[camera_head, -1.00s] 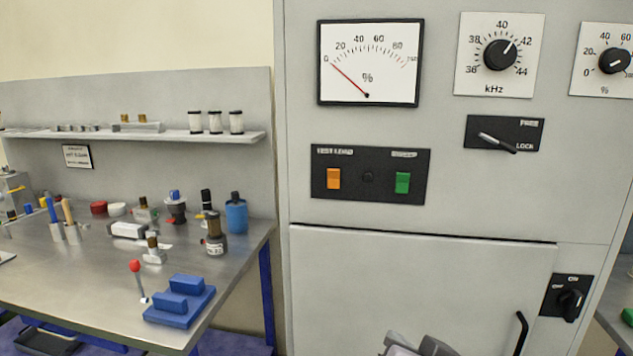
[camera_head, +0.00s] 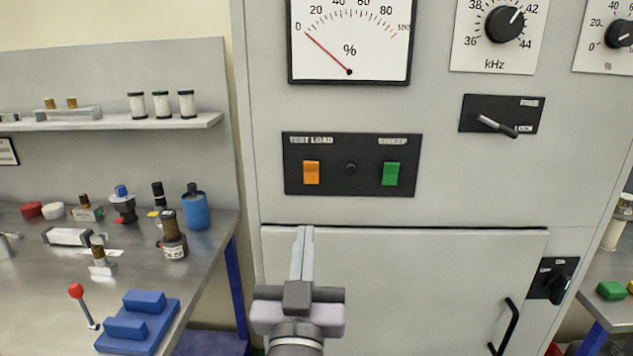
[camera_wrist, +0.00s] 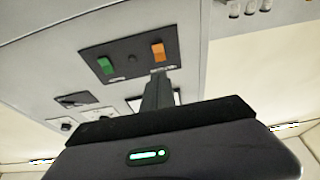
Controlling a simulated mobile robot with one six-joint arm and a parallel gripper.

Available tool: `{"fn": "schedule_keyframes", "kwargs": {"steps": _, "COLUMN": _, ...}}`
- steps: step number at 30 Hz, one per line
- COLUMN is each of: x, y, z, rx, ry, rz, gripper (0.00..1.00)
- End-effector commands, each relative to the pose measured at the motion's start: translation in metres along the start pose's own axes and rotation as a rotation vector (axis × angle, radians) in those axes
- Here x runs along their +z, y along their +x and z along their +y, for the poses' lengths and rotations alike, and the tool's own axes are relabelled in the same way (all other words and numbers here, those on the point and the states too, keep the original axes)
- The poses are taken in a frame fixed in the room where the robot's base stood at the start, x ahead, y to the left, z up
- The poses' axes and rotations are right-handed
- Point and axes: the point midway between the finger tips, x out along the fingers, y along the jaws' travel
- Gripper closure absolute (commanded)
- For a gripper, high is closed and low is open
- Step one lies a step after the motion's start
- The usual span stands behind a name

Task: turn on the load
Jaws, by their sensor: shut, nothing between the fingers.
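The orange TEST LOAD rocker switch (camera_head: 311,172) sits at the left of a black panel (camera_head: 350,186) on the grey cabinet front. A green SWEEP switch (camera_head: 391,174) is at the panel's right, with a small dark round part between them. My gripper (camera_head: 304,232) is shut and empty, pointing up, with its fingertips below the orange switch in the head view. In the wrist view the fingers (camera_wrist: 158,76) point toward the panel near the orange switch (camera_wrist: 157,50); the green switch (camera_wrist: 106,66) is to the left. I cannot tell whether the fingers touch the panel.
Above the panel are a percent meter (camera_head: 350,40), its needle at 0, and a kHz knob (camera_head: 505,23). A FREE/LOCK lever (camera_head: 498,126) is to the right. A rotary switch (camera_head: 556,281) and door handle (camera_head: 505,328) are lower right. A cluttered workbench (camera_head: 40,300) stands left.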

Motion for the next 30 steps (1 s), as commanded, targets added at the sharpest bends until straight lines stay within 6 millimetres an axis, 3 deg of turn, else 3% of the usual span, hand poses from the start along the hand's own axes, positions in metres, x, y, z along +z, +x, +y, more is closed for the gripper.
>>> {"fn": "schedule_keyframes", "kwargs": {"steps": 5, "x": -0.009, "y": 0.026, "z": 0.001, "rx": 0.002, "ry": -0.006, "rz": -0.005, "gripper": 1.00}}
{"fn": "schedule_keyframes", "kwargs": {"steps": 18, "x": -0.002, "y": 0.115, "z": 0.001, "rx": 0.002, "ry": 0.001, "rz": 0.000, "gripper": 1.00}}
{"fn": "schedule_keyframes", "kwargs": {"steps": 24, "x": -0.001, "y": 0.135, "z": 0.001, "rx": 0.001, "ry": 0.001, "rz": 0.000, "gripper": 1.00}}
{"fn": "schedule_keyframes", "kwargs": {"steps": 30, "x": 0.000, "y": 0.138, "z": 0.001, "rx": 0.000, "ry": 0.001, "rz": -0.002, "gripper": 1.00}}
